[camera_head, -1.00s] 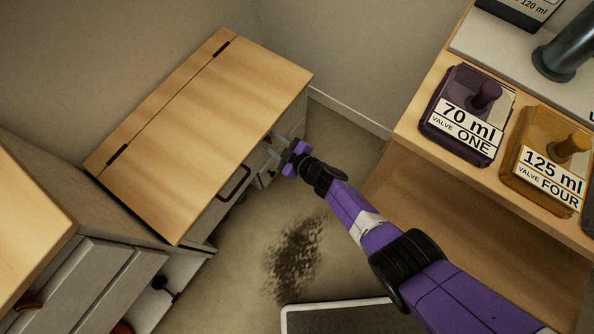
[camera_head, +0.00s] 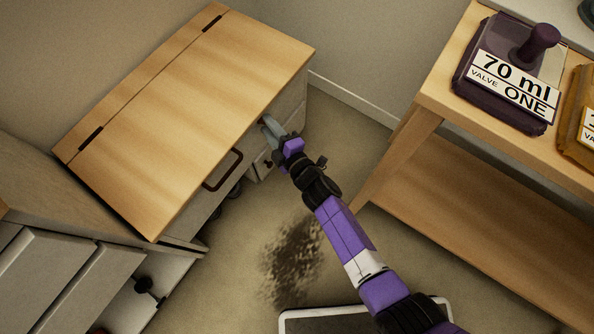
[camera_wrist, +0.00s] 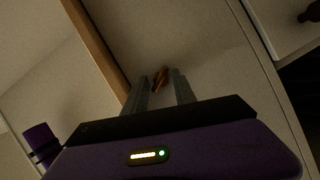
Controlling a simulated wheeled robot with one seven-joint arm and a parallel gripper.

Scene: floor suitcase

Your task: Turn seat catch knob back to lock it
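The seat (camera_head: 190,100) is a wooden-lidded bench with dark hinges and a dark handle, at the left of the head view. A small orange-brown knob (camera_wrist: 160,78) shows on the pale front panel in the wrist view, just under the wooden edge; I take it for the seat catch knob. My gripper (camera_head: 268,127) is at the bench front near its right end, and hides the knob in the head view. In the wrist view the gripper (camera_wrist: 159,82) has its fingers apart, one on each side of the knob. I see a gap beside it, and contact is not clear.
A wooden shelf table (camera_head: 450,110) at the right holds a purple box (camera_head: 510,75) marked 70 ml valve one and an orange box (camera_head: 580,120). A grey cabinet (camera_head: 70,275) stands at lower left. The floor with a dark stain (camera_head: 292,262) is open between them.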

